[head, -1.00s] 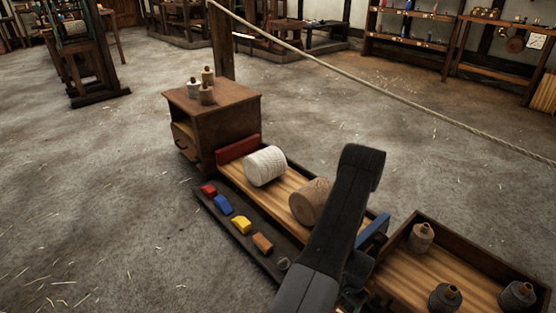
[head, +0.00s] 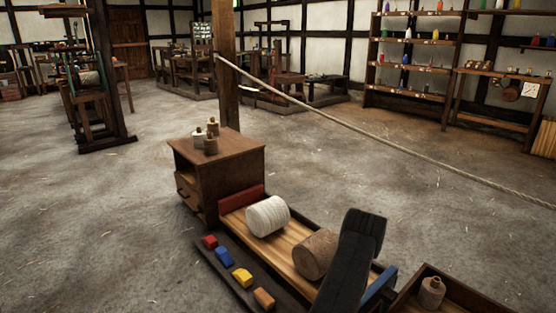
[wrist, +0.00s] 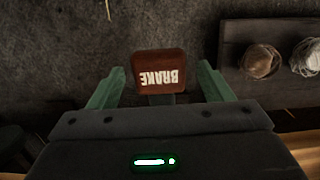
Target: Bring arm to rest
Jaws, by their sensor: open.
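My gripper (wrist: 161,82) shows in the wrist view as two green fingers spread apart. A brown block lettered BRAKE (wrist: 160,72) shows between the fingers, with a gap on each side. Whether it lies level with the fingertips or beyond them I cannot tell. In the head view a dark link of my arm (head: 350,265) stands in front of the bench, and my gripper is hidden there.
A wooden tray bench holds a white spool (head: 267,216) and a brown spool (head: 315,254). Coloured blocks (head: 242,277) line its near ledge. A cabinet (head: 218,165) stands behind. A rope (head: 390,147) slants across. Open floor (head: 90,220) lies left.

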